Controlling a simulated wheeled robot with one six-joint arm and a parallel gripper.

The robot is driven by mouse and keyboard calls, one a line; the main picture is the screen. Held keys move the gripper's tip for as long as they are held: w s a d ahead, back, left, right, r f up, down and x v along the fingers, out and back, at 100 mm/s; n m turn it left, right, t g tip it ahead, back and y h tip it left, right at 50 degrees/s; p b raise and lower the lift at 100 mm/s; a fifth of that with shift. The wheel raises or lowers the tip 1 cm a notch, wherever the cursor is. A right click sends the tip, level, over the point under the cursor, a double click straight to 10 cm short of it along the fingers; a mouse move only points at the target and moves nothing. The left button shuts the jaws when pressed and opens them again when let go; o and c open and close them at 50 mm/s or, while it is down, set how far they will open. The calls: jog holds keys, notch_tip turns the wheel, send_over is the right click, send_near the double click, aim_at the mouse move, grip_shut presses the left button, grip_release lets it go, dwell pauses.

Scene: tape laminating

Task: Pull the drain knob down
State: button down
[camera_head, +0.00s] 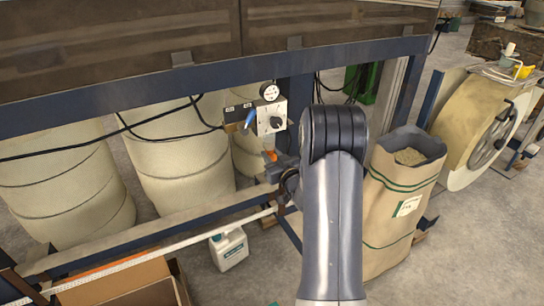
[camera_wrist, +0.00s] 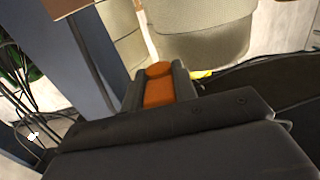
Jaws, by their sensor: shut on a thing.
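An orange knob (camera_wrist: 158,92), which I take to be the drain knob, sits between the two dark fingers of my gripper (camera_wrist: 158,80) in the wrist view. The fingers are shut on its sides, and its rounded orange end shows between the fingertips. In the head view a small orange piece of the knob (camera_head: 271,156) shows just above my gripper (camera_head: 277,166), below the control panel. My gripper and wrist hide the rest of it.
A control panel (camera_head: 262,124) with a gauge (camera_head: 269,91) and a blue lever (camera_head: 250,117) is above my gripper. Pale drums (camera_head: 180,155) stand behind the blue frame rail. A paper sack (camera_head: 395,205) stands right of my arm. A white jug (camera_head: 229,249) and cardboard box (camera_head: 130,285) are on the floor.

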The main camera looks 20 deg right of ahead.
jog(key=shift+f+b, duration=0.85)
jog(key=shift+b, duration=0.3)
jog(key=c, duration=1.1)
grip_release()
jog(key=s, duration=1)
jog(key=shift+s+d+p, duration=0.15)
jog(key=shift+s+p, duration=0.2)
jog(key=shift+s, duration=0.05)
jog(key=shift+w, duration=0.1)
